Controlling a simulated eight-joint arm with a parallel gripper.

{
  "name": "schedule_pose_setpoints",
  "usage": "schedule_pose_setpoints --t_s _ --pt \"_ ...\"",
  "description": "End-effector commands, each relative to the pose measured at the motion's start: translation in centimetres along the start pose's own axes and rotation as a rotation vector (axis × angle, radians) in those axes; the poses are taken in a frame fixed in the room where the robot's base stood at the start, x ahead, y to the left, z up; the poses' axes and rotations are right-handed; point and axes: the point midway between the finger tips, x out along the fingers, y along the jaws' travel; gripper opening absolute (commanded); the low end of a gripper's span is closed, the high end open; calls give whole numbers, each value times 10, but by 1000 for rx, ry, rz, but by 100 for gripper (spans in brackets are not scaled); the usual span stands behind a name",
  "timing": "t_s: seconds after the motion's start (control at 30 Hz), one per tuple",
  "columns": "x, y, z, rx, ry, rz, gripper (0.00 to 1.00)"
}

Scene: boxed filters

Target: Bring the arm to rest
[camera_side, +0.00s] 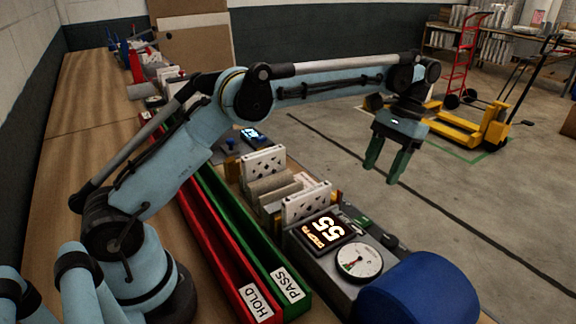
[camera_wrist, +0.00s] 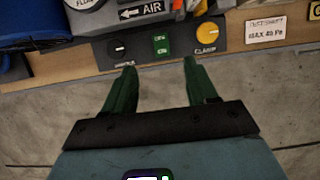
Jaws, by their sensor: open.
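My gripper (camera_side: 384,168) hangs at the end of my outstretched light-blue arm, past the far side of the bench and over the grey floor. Its two green fingers point down, are spread apart and hold nothing. In the wrist view my gripper (camera_wrist: 158,68) shows both fingers apart, with the floor and the edge of the test rig between and beyond them. It touches nothing that I can see.
A test rig (camera_side: 323,262) with a lit display reading 55 and a round dial (camera_side: 359,261) stands on the bench. White boxed filters (camera_side: 307,203) stand beside it. A red HOLD bin (camera_side: 232,277) and green PASS bin (camera_side: 262,258) lie nearer my arm. A blue cylinder (camera_side: 418,290) is at front.

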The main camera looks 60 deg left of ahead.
Motion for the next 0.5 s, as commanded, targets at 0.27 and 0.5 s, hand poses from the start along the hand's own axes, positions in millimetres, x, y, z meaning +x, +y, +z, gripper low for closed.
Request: schedule_pose_setpoints --t_s 0.27,0.5 --pt "-19 -8 21 -1 117 11 57" --pt "-33 -19 56 -1 293 22 57"
